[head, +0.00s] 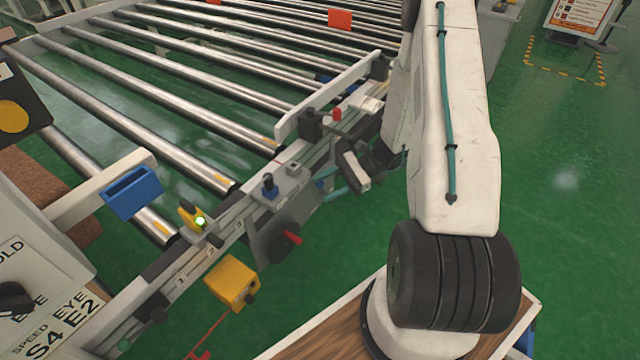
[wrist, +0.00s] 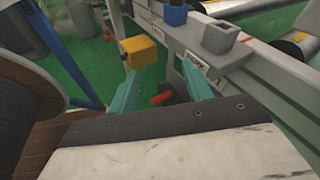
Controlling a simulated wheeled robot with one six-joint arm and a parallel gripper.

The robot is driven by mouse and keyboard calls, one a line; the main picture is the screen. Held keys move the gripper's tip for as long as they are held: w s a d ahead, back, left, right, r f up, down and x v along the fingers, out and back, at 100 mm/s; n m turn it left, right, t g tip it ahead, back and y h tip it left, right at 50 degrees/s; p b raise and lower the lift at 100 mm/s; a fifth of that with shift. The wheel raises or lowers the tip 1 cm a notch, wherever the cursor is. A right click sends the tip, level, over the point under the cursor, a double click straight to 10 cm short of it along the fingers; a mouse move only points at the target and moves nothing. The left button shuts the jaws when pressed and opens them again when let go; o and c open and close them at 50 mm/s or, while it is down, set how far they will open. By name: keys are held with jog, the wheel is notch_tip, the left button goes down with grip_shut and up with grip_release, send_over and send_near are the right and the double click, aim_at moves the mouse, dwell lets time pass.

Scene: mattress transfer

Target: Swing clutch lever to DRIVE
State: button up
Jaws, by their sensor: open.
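A short red handle (head: 291,238) sticks out from the grey box (head: 272,243) on the side of the conveyor rail; it looks like the clutch lever, but I can read no DRIVE mark. In the wrist view the red handle (wrist: 162,98) shows between my gripper's teal fingers, partly close to the right one. My gripper (wrist: 160,74) is open, its fingers apart and empty. I cannot tell how far the handle is from the fingers.
A yellow box (head: 232,283) hangs left of the grey box. A blue knob (head: 268,186) and a red-topped post (head: 337,114) stand on the rail. Rollers (head: 150,160) lie behind it. Green floor (head: 565,190) is clear at the right.

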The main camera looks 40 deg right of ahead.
jog(key=w+d+f+m+t+h, duration=0.1)
jog(key=d+f+m+t, duration=0.1)
jog(key=f+m+t, duration=0.3)
jog(key=w+d+f+m+t, duration=0.1)
jog(key=w+d+f+t, duration=0.15)
jog(key=f, duration=0.45)
jog(key=m+t+h, duration=0.4)
jog(key=t, duration=0.1)
send_near(320, 183)
jog(key=d+x, duration=0.1)
jog(key=x, duration=0.2)
jog(key=shift+h, duration=0.4)
jog(key=x, duration=0.4)
jog(key=f+x, duration=0.1)
jog(key=x, duration=0.1)
jog(key=shift+w+a, duration=0.6)
jog(key=shift+w, duration=0.2)
grip_shut()
jog(key=shift+d, duration=0.15)
